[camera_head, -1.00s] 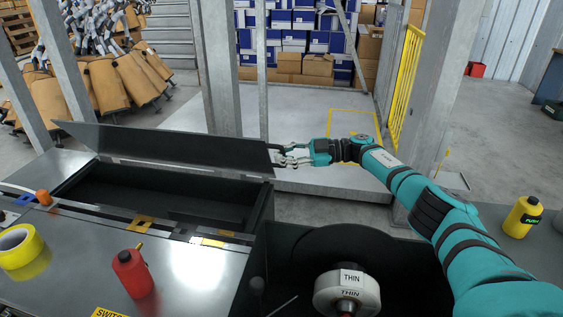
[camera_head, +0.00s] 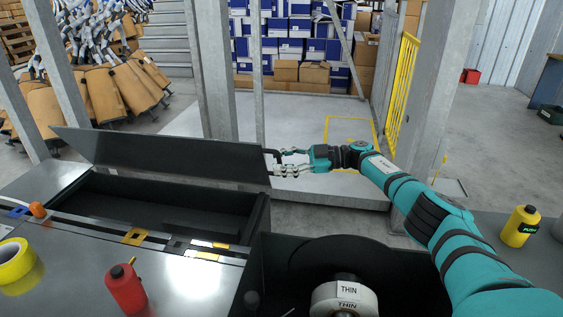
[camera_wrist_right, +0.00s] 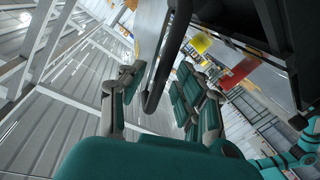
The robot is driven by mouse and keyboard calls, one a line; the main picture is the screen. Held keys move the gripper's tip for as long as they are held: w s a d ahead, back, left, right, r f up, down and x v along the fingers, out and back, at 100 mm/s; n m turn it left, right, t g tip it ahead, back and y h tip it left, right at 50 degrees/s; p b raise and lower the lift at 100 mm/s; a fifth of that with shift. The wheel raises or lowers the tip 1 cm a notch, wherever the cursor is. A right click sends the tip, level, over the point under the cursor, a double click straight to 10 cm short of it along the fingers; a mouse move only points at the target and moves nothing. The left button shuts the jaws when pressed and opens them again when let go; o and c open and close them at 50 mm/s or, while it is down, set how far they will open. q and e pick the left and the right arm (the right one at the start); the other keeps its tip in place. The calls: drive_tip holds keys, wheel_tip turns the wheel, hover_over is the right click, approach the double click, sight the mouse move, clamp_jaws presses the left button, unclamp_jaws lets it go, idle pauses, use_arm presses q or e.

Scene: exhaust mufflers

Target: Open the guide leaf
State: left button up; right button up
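The guide leaf looks to be the long dark panel (camera_head: 165,156), raised and tilted over an open dark box behind the worktop. Its right end reaches my right gripper (camera_head: 283,163). A black handle bar (camera_wrist_right: 158,75) at that end shows in the right wrist view. It runs between the two fingers of my right gripper (camera_wrist_right: 158,100). The fingers stand apart on either side of the bar, with a visible gap on the right side. My left gripper is not in view.
A red bottle (camera_head: 126,289) and yellow tape roll (camera_head: 14,262) are on the metal worktop (camera_head: 190,285). A reel marked THIN (camera_head: 345,298) sits in a dark bay in front. A yellow bottle (camera_head: 521,226) stands at right. Grey posts (camera_head: 212,75) rise behind.

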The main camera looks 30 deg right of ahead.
drive_tip(key=shift+a, duration=0.3)
drive_tip(key=v, duration=1.2)
drive_tip(key=shift+w, duration=0.15)
